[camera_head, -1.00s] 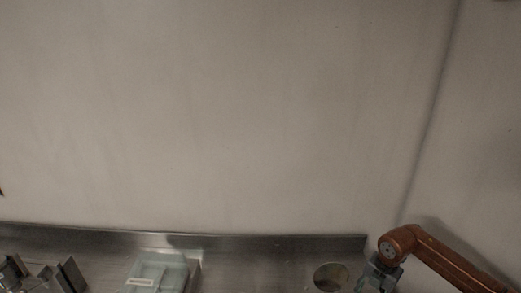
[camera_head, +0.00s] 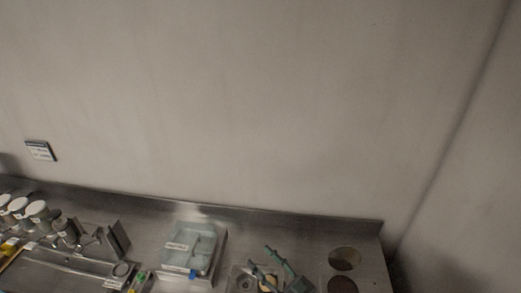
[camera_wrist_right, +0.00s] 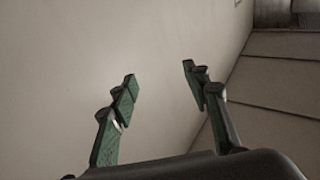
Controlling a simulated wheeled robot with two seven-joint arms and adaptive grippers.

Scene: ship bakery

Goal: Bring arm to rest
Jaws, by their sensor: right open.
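My right gripper (camera_head: 260,258) shows at the bottom edge of the head view, with its green fingers spread. It appears over the right part of the steel counter (camera_head: 310,240). In the right wrist view the two fingers (camera_wrist_right: 160,73) are wide apart with nothing between them. They face a plain wall and a planked surface. The rest of my right arm is outside the head view. My left gripper is not in view.
A pale blue-lidded box (camera_head: 191,247) stands mid-counter. White-lidded jars (camera_head: 37,211) and a metal stand (camera_head: 118,238) are at the left. The wall (camera_head: 260,100) rises behind the counter.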

